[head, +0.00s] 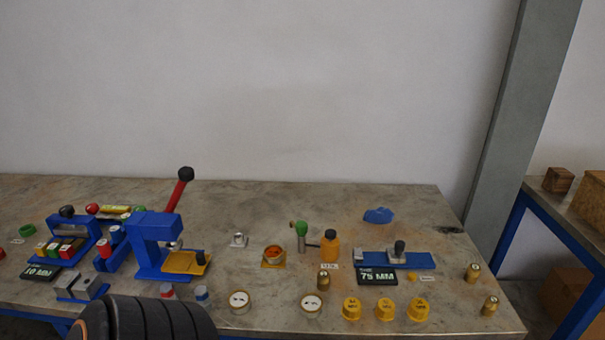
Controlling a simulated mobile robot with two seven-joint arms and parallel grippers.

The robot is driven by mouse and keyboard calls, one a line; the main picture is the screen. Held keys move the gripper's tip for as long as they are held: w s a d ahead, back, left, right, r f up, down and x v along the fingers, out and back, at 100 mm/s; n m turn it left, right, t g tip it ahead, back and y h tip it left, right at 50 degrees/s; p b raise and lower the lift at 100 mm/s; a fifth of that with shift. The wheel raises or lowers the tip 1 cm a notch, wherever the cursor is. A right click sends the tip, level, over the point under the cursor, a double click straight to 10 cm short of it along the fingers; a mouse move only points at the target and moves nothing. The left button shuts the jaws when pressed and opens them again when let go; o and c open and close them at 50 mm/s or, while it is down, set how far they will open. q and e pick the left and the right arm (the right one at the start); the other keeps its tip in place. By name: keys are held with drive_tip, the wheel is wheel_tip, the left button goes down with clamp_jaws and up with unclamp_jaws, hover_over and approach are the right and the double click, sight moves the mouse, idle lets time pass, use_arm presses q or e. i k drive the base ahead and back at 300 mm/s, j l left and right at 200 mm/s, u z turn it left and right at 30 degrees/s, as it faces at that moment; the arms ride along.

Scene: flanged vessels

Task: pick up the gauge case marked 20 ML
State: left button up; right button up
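No marking that reads 20 ML is legible in the head view. Two round cases with pale faces and brass-coloured rims lie near the front edge of the bench, one left (239,302) and one right (311,303); the marks on their faces are too small to read. I cannot tell whether either is the gauge case. Black plates read 10 MM (41,272) at the left and 75 MM (377,278) at the right.
A blue press (157,240) with a red lever stands left of centre. An orange bottle (330,247), a blue fixture (397,259) and three yellow caps (384,308) are to the right.

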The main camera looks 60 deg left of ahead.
sight(274, 255)
drive_tip(key=u, duration=2.05)
